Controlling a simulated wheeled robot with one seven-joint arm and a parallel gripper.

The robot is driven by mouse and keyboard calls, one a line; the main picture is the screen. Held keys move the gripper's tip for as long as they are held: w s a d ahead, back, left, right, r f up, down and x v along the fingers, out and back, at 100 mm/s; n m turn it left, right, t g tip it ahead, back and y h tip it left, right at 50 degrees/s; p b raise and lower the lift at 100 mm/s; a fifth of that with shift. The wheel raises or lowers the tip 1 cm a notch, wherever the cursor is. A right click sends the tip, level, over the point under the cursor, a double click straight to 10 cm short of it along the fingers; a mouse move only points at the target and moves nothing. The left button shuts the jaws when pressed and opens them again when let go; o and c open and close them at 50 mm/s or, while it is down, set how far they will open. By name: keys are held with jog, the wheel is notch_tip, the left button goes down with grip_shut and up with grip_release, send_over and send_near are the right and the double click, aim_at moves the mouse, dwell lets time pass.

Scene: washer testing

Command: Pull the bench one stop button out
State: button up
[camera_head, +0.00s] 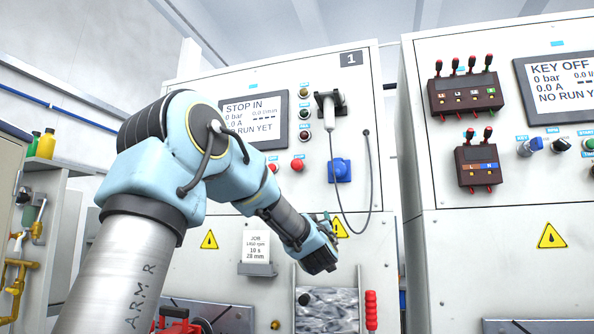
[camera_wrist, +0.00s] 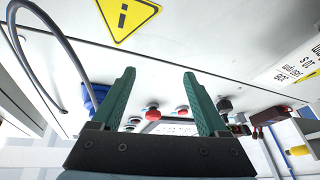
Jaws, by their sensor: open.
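Bench one (camera_head: 351,59) is the white cabinet marked 1, and its screen (camera_head: 253,120) reads STOP IN. Two red buttons sit below the screen: a right one (camera_head: 297,165) and a left one (camera_head: 273,168) close to my arm. I cannot read which is the stop. Red buttons also show beyond my fingers in the wrist view, one larger (camera_wrist: 152,114) and one smaller (camera_wrist: 182,110). My gripper (camera_wrist: 160,73) is open and empty, its green fingers apart from the buttons. In the head view my gripper (camera_head: 328,218) is below and right of them.
A blue socket (camera_head: 341,170) and a hanging cable (camera_head: 367,180) are right of the buttons. A job card (camera_head: 257,246) and a red handle (camera_head: 371,310) are lower on bench one. A second bench (camera_head: 500,228) stands at right. My arm covers part of the panel.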

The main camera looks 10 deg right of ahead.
aim_at(297, 166)
notch_tip(297, 166, up, 12)
jog(key=s+a+n+t+y, duration=0.2)
jog(key=n+t+y, duration=0.1)
jog(key=n+y, duration=0.65)
jog(key=p+x, duration=0.5)
jog(key=x, duration=0.3)
jog(key=shift+w+a+r+p, duration=0.1)
jog(key=shift+a+r+p, duration=0.1)
jog(key=shift+r+p, duration=0.2)
jog(key=shift+w+a+r, duration=0.1)
jog(key=shift+w+r, duration=0.15)
jog(key=shift+w, duration=0.35)
grip_shut()
jog(key=shift+f, duration=0.1)
